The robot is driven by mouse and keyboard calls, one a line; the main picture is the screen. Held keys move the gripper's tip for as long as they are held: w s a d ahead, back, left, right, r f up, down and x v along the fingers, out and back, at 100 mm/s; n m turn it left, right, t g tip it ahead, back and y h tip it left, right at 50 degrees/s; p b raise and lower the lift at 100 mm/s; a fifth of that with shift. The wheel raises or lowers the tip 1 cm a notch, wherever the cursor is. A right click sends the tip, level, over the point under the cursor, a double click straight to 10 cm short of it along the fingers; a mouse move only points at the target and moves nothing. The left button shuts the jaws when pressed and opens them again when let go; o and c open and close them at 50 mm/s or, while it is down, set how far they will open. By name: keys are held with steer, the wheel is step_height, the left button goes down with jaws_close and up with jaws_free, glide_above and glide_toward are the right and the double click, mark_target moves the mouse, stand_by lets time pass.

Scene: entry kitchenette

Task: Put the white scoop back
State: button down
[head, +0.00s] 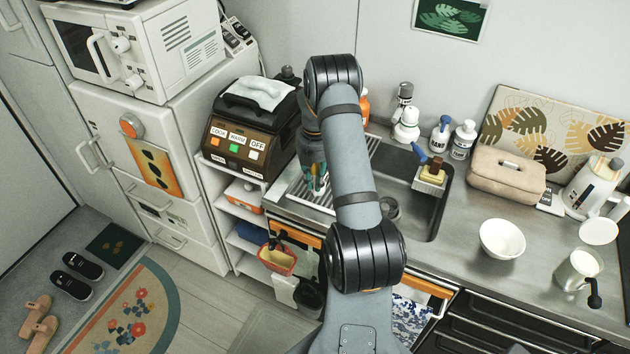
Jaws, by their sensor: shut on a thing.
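My gripper (318,184) points down over the left part of the counter, at the drying rack beside the sink. My own arm hides much of it. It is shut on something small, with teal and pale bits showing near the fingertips. I cannot make out its shape, so I cannot confirm that it is the white scoop. A white, cup-like thing (285,290) hangs below the counter's front edge, beside a black one (309,296). I cannot tell whether either is a scoop.
The rice cooker (250,125) stands left of my gripper. The ribbed drying rack (308,194) and sink (432,212) lie below and right. Bottles (440,136) stand along the wall. A white bowl (502,239) and kettle (592,187) are farther right. Bare counter (450,268) lies in front.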

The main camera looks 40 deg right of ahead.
steer(key=shift+f, duration=0.4)
steer(key=shift+f, duration=0.25)
steer(key=c, duration=1.7)
jaws_free()
steer(key=shift+o, duration=0.4)
